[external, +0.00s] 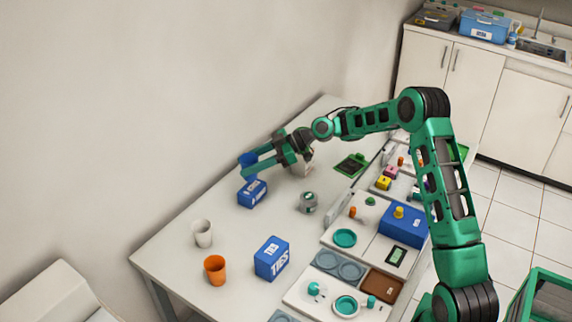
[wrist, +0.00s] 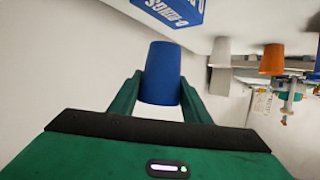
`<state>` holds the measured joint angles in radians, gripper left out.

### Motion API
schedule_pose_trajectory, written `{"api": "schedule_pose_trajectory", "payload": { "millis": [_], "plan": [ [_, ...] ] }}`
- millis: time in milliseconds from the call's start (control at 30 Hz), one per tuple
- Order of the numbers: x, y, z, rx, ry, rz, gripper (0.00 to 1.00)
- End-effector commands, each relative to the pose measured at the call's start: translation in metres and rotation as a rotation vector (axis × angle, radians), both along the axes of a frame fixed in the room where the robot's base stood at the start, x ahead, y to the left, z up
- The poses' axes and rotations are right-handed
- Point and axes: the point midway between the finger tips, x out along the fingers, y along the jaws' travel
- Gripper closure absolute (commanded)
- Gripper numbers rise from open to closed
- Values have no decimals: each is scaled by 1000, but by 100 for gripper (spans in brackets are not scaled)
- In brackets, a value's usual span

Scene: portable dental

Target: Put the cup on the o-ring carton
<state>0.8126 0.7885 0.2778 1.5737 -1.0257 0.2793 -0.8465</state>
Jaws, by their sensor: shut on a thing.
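My gripper (external: 257,166) is shut on a blue cup (external: 247,158), its fingers on either side. In the wrist view, the cup (wrist: 161,73) sits between the two green fingers (wrist: 160,98). The o-ring carton (external: 252,194) is a small blue box with a white label on the table, just below the gripper in the external view. In the wrist view the carton (wrist: 171,12) shows at the top edge, partly cut off, apart from the cup in the picture. The exact height of the cup over the table is hard to tell.
A white cup (external: 202,233), an orange cup (external: 214,270) and a larger blue box (external: 271,258) stand nearer the table's front left. A grey canister (external: 308,203) stands right of the carton. Trays with dental items fill the right side. A wall runs along the left.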

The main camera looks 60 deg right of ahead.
Motion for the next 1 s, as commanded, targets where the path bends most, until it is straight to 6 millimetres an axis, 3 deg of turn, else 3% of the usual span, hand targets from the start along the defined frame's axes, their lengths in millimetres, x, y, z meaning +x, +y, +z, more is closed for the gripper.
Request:
{"api": "schedule_pose_trajectory", "payload": {
  "millis": [167, 433, 767, 800, 867, 1000],
  "plan": [
    [1, -3, -8, 0, 0, 1, 77],
    [1, -3, -41, 1, 3, 1, 77],
    [1, -3, -44, 0, 0, 1, 77],
    [1, -3, -44, 0, 0, 1, 54],
    [1, -3, -44, -1, -1, 0, 40],
    [1, -3, -44, 0, 0, 1, 38]
  ]
}}
